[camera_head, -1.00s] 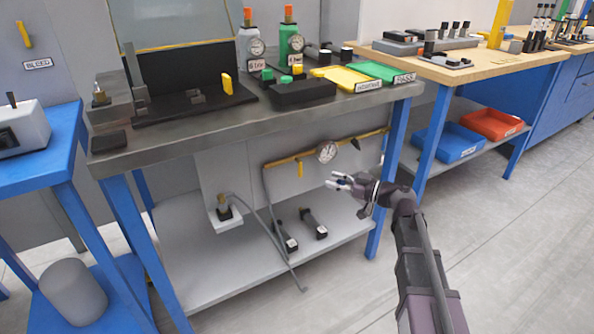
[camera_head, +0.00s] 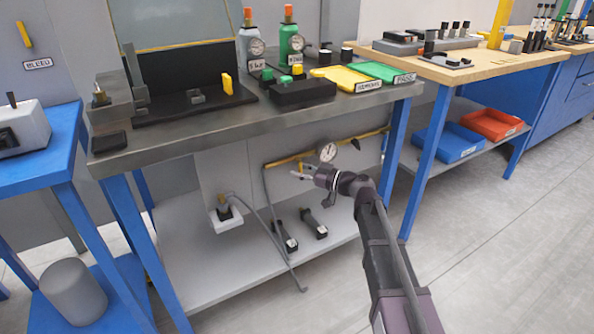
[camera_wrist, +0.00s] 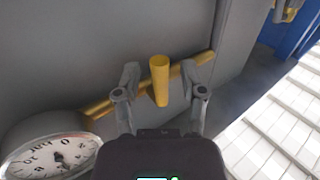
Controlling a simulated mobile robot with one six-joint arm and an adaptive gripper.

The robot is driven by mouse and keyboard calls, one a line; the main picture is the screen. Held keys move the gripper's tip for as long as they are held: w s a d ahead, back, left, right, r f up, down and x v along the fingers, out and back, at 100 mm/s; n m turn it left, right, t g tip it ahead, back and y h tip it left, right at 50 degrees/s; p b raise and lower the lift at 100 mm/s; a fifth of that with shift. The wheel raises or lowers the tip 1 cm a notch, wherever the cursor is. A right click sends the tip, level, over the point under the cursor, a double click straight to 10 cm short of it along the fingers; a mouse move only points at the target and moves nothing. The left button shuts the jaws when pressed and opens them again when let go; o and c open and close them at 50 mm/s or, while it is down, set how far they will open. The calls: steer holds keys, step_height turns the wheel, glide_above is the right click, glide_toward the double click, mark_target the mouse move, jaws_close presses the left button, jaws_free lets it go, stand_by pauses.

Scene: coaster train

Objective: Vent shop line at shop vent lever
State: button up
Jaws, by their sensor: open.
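In the wrist view a yellow lever handle (camera_wrist: 159,82) stands out from a yellow pipe (camera_wrist: 205,60), between the two spread fingers of my gripper (camera_wrist: 160,78). Gaps show on both sides of the handle, and I see no contact. How deep it lies between the fingers is hard to tell. In the head view my gripper (camera_head: 297,174) is under the workbench, close below the yellow pipe (camera_head: 282,160) and its small yellow lever (camera_head: 301,165). The gripper is open and empty. No vent label is readable there.
A round gauge (camera_head: 327,152) sits on the pipe; it is close at the lower left in the wrist view (camera_wrist: 52,152). The workbench top (camera_head: 200,138) is above my arm. A blue bench leg (camera_head: 394,170) is at right.

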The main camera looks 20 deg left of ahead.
steer(key=shift+c, duration=0.2)
jaws_close()
steer(key=shift+a, duration=0.3)
steer(key=shift+d, duration=0.3)
